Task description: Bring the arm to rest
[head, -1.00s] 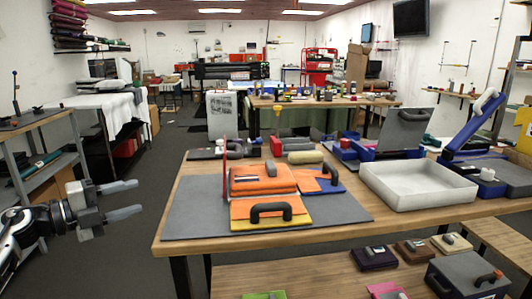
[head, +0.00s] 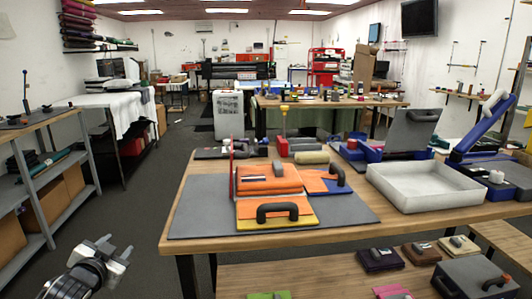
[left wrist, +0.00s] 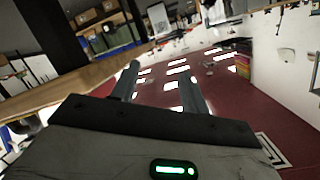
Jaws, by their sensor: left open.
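My left gripper (head: 106,247) is at the lower left of the head view, over the floor and left of the wooden table (head: 178,245), touching nothing. It is open and empty. In the left wrist view its two fingers (left wrist: 162,88) stand apart, with the room behind them appearing strongly tilted. My right gripper is not in view.
The table bears a grey mat (head: 200,220) with orange and yellow pieces with black handles, and a white tray (head: 424,187). A grey shelf rack (head: 65,165) stands at the left. A lower bench (head: 320,275) with several small items is in front. Floor between rack and table is clear.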

